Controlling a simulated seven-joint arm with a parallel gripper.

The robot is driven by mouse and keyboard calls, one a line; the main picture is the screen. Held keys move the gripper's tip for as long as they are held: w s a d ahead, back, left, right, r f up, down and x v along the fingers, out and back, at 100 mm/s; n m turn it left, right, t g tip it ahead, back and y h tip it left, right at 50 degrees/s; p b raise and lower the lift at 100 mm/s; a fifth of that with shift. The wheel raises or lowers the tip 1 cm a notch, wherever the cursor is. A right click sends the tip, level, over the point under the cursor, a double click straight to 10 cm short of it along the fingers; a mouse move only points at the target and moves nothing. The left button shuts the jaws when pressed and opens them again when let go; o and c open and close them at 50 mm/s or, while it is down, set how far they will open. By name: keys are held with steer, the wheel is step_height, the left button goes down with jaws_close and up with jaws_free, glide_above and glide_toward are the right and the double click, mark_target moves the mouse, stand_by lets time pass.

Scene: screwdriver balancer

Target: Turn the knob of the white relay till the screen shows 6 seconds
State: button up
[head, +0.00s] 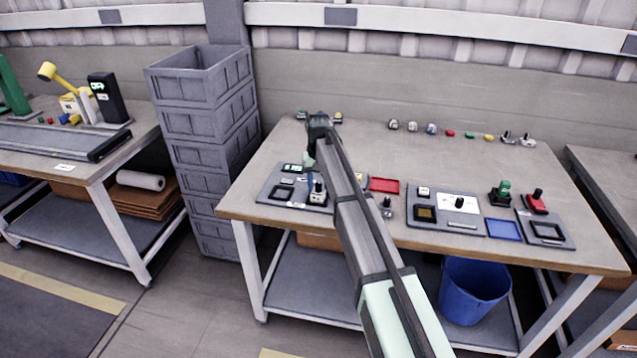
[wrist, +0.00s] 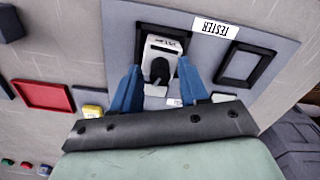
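The white relay (wrist: 161,45) with a black knob (wrist: 160,70) sits in a dark square socket on the grey tester board (wrist: 285,22). In the head view the relay (head: 318,196) stands at the board's right side, near the bench's front left. A small screen with green digits (head: 293,168) is at the board's back edge; its reading is too small to make out. My gripper (wrist: 158,88) is open, with its blue fingers apart on either side of the knob. I see no clear contact. In the head view the fingers are mostly hidden by my arm.
A red tray (head: 384,185) lies right of the tester board. A second grey board (head: 449,209), a blue tray (head: 503,229) and another grey board (head: 547,232) lie along the right front. Several small parts line the bench's back. Stacked grey crates (head: 205,125) stand left of the bench.

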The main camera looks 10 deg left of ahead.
mark_target(318, 184)
steer(key=shift+o, duration=0.2)
steer(key=shift+r, duration=0.15)
step_height(318, 184, up, 14)
steer(key=shift+f, duration=0.2)
stand_by(0.3)
